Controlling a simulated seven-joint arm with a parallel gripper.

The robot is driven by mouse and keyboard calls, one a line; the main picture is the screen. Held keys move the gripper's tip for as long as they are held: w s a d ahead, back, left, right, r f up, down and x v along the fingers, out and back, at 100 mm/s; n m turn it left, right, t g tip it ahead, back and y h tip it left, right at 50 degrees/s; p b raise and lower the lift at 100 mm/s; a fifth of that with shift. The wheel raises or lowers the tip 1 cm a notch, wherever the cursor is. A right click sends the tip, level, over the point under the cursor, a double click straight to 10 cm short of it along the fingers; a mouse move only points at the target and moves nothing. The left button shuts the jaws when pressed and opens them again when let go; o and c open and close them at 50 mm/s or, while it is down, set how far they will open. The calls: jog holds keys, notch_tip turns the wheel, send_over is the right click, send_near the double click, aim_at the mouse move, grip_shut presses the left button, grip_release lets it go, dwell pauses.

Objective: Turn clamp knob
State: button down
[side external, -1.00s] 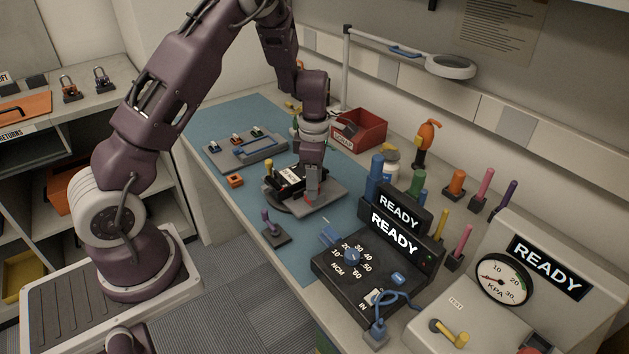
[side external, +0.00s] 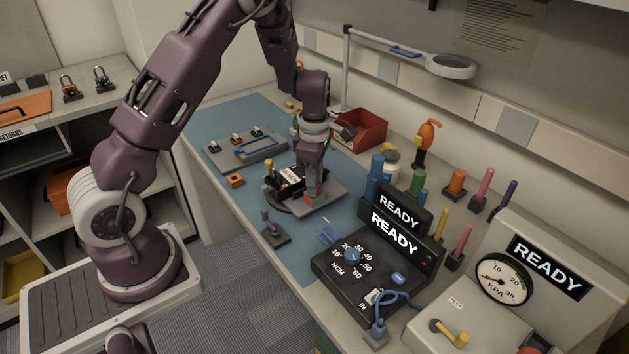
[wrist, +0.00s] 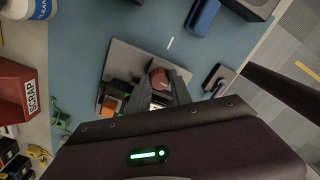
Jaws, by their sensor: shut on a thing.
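My gripper (side external: 314,190) points down over a grey fixture plate (side external: 330,203) on the blue mat. Its fingers are shut on a dark red clamp knob (wrist: 159,77), which shows at the fingertips in the wrist view. In the side view the fingers largely hide the knob. A black radio (side external: 290,178) with a white label sits on the fixture beside the gripper. In the wrist view the fingers and palm hide part of the radio.
A red scrap bin (side external: 365,130) stands behind the fixture. A black READY torque unit (side external: 345,275) is at the front right. A grey tray (side external: 225,156) lies at the left, and a purple-handled stand (side external: 274,236) is in front.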

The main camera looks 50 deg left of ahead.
jog(key=m, duration=2.1)
jog(key=shift+r+m, duration=0.1)
jog(key=shift+m, duration=0.3)
jog(key=m, duration=0.6)
jog(key=shift+w+m, duration=0.1)
jog(key=shift+m, duration=0.3)
jog(key=c, duration=1.1)
grip_release()
jog(key=shift+c, duration=0.2)
